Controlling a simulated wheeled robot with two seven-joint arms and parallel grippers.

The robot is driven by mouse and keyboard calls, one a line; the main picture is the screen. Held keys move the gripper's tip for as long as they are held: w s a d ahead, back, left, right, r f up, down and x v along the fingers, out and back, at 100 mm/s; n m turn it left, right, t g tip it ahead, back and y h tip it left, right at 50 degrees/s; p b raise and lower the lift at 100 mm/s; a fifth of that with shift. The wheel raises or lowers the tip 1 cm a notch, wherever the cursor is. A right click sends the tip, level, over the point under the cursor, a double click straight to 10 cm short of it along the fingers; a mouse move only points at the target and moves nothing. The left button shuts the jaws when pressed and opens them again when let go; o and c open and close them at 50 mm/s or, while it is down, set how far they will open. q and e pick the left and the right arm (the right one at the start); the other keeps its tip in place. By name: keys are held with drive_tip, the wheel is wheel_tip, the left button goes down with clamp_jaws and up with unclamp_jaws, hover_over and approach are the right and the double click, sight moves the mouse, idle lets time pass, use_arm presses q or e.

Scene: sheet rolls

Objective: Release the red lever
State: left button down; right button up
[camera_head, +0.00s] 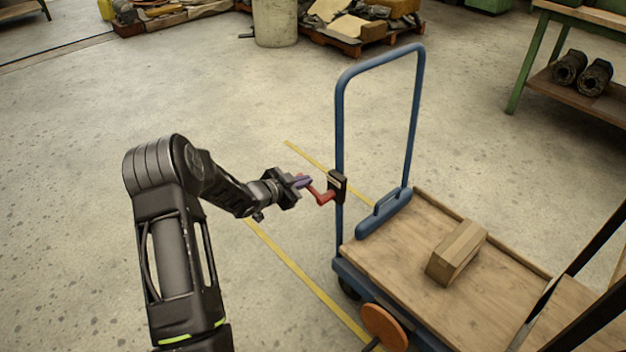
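The red lever (322,196) sits on a dark bracket on the near-left upright of the blue cart handle (340,125). It bends out to the left from the bracket. My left gripper (303,181) reaches in from the left, with its purple fingertips at the lever's outer end. The fingers overlap the lever's end in this view. They are too small to tell whether they are closed on it. My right gripper is not in view.
The cart has a wooden deck (385,255) carrying a cardboard box (456,252). An orange-brown disc (385,326) is at its near edge. Dark bars cross the lower right. A green-legged bench (528,65) stands at upper right. Floor around my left arm is clear.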

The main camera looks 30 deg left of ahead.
use_arm(q)
drive_tip(key=shift+w+a+f+b, duration=0.1)
drive_tip(key=shift+a+f+b, duration=0.25)
drive_tip(key=shift+f, duration=0.4)
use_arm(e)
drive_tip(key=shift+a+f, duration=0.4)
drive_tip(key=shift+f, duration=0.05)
use_arm(q)
drive_tip(key=shift+a, duration=0.1)
